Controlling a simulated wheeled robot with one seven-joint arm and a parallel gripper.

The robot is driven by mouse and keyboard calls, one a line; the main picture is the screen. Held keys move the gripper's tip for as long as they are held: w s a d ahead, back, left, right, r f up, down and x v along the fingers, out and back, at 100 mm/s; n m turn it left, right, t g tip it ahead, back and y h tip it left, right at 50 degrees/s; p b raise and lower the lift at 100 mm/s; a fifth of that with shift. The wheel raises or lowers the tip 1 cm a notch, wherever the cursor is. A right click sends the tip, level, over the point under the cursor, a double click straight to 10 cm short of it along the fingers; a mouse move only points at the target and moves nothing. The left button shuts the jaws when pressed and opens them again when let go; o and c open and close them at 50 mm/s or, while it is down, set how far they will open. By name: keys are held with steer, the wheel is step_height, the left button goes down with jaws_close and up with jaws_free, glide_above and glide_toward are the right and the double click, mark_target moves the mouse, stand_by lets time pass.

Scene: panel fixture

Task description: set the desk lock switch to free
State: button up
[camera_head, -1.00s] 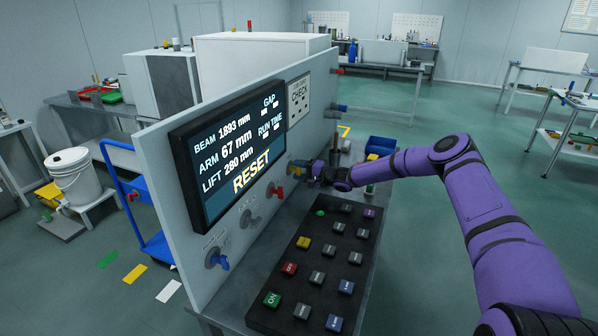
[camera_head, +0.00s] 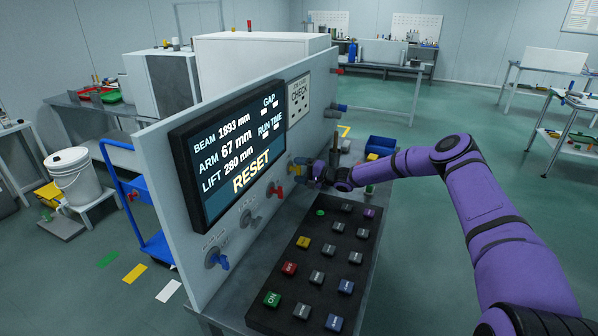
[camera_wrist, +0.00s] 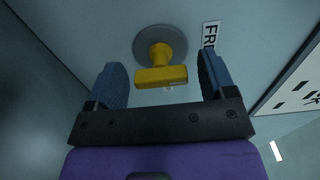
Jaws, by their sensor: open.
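A yellow switch (camera_wrist: 161,76) with a bar handle stands out from a round grey base on the panel (camera_wrist: 90,35). The handle lies crosswise in the wrist view. A label (camera_wrist: 209,36) beginning "FR" is right of the base; its rest is hidden behind a finger. My gripper (camera_wrist: 162,82) is open, its two blue fingers on either side of the handle with gaps showing. In the head view my gripper (camera_head: 316,172) is at the panel's far part, beside the yellow switch (camera_head: 299,161), partly hiding it.
A red switch (camera_head: 275,190), a grey switch (camera_head: 250,218) and a blue switch (camera_head: 217,260) line the panel below the screen (camera_head: 235,150). A button board (camera_head: 318,265) lies on the desk in front. A blue bin (camera_head: 381,145) stands beyond my wrist.

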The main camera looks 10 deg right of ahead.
steer(key=v, duration=1)
steer(key=shift+s+d, duration=0.15)
steer(key=shift+d, duration=0.05)
steer(key=s+a+r+n+g+h, duration=0.3)
steer(key=s+a+r+n+g, duration=0.15)
steer(key=s+r, duration=0.65)
steer(key=s+a+r+n+g+h, duration=0.5)
steer(key=s+r, duration=0.5)
steer(key=r, duration=0.4)
steer(key=s+d+r+t+h, duration=0.1)
steer(key=s+r+h, duration=0.1)
steer(key=s+r, duration=0.55)
steer(key=s+d+r+t+h, duration=0.15)
steer(key=s+r, duration=0.25)
steer(key=s, duration=0.7)
steer(key=s+d+r+m+h, duration=0.1)
steer(key=s+d, duration=0.2)
steer(key=s, duration=0.5)
steer(key=s+d+r+m+t+h, duration=0.1)
steer(key=s+d+h, duration=0.1)
steer(key=s, duration=0.7)
steer(key=shift+d+r+t, duration=0.3)
steer(key=shift+d+r, duration=0.05)
steer(key=shift+d, duration=0.05)
